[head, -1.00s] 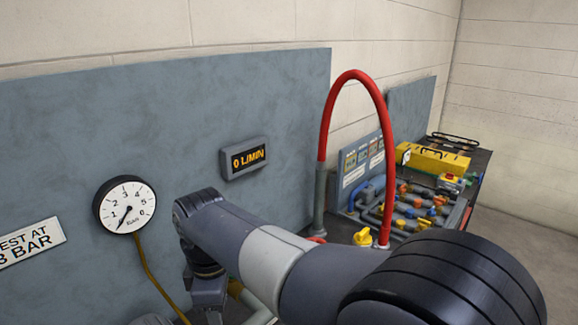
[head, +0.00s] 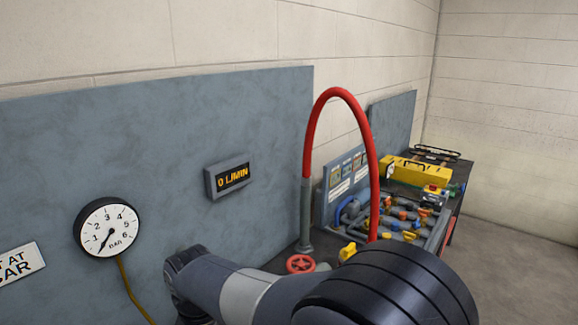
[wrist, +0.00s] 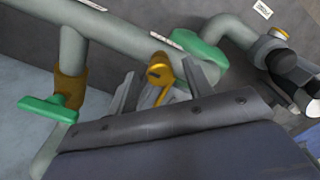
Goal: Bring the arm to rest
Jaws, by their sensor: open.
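My arm (head: 250,290) crosses the bottom of the head view, bent, with its wrist end low at the left. My gripper is below the frame there. In the wrist view my gripper (wrist: 159,72) is open, its two grey fingers apart. A brass-coloured fitting (wrist: 157,71) shows between the fingers, with grey pipes (wrist: 115,37) behind. I cannot tell whether the fingers touch it. Nothing is clearly held.
Green valve handles (wrist: 50,108) and (wrist: 196,52) sit close to the gripper. The head view shows a gauge (head: 107,228), a flow display (head: 229,178), a red hose (head: 309,130), a red handwheel (head: 300,264) and a cluttered bench (head: 459,190). Floor at right (head: 520,255) is clear.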

